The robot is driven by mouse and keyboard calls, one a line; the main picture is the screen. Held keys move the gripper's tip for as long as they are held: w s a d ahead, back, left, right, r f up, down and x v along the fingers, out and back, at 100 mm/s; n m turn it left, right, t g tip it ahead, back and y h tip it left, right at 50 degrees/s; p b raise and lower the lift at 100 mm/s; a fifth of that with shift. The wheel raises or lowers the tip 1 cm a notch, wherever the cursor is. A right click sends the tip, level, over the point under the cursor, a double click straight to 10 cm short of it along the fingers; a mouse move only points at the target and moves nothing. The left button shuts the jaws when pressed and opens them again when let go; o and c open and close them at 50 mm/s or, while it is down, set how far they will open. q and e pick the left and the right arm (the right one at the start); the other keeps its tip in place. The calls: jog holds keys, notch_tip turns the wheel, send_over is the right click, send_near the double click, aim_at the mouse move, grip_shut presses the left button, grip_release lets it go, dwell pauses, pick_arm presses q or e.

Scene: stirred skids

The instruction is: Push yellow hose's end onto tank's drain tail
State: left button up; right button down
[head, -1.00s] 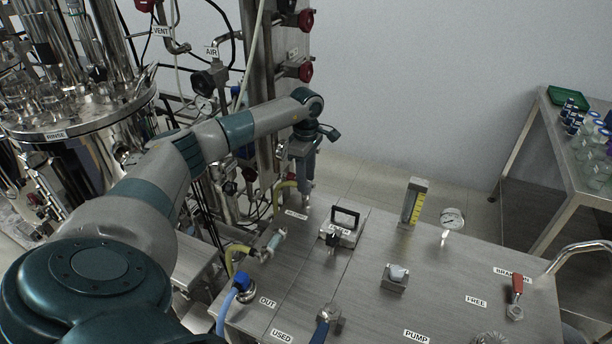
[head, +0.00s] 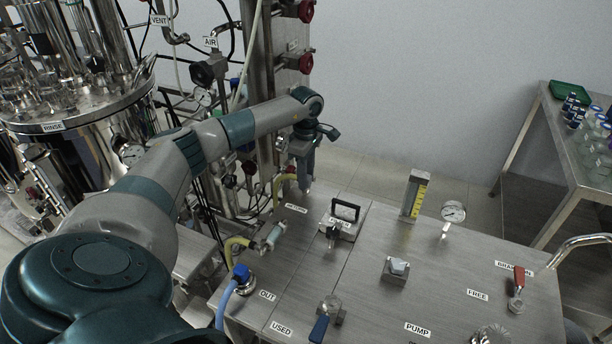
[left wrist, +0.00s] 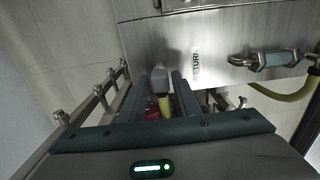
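My left gripper (head: 305,185) points down at the far left edge of the steel skid top, by the RETURN label. In the left wrist view, its two dark fingers (left wrist: 160,95) stand on either side of a grey end piece (left wrist: 159,78) on a yellow hose (left wrist: 165,104). I cannot tell whether the fingers press on it. In the head view, the yellow hose (head: 281,184) bends beside the gripper. The steel tank (head: 100,122) with a RINSE label stands at the left. I cannot make out its drain tail. My right gripper is out of view.
A second yellow hose (head: 233,244) joins a pale sleeve (head: 273,236) on the skid's left side. A blue hose (head: 226,300) is close by. The skid top (head: 375,240) carries valves and gauges. Pipes and a post crowd behind my left arm.

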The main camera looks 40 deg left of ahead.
pick_arm(q)
grip_shut()
jog(key=shift+r, duration=0.2)
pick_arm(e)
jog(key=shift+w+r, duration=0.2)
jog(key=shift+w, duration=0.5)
pick_arm(q)
jog(key=shift+r, duration=0.1)
jog(key=shift+r+p, duration=0.3)
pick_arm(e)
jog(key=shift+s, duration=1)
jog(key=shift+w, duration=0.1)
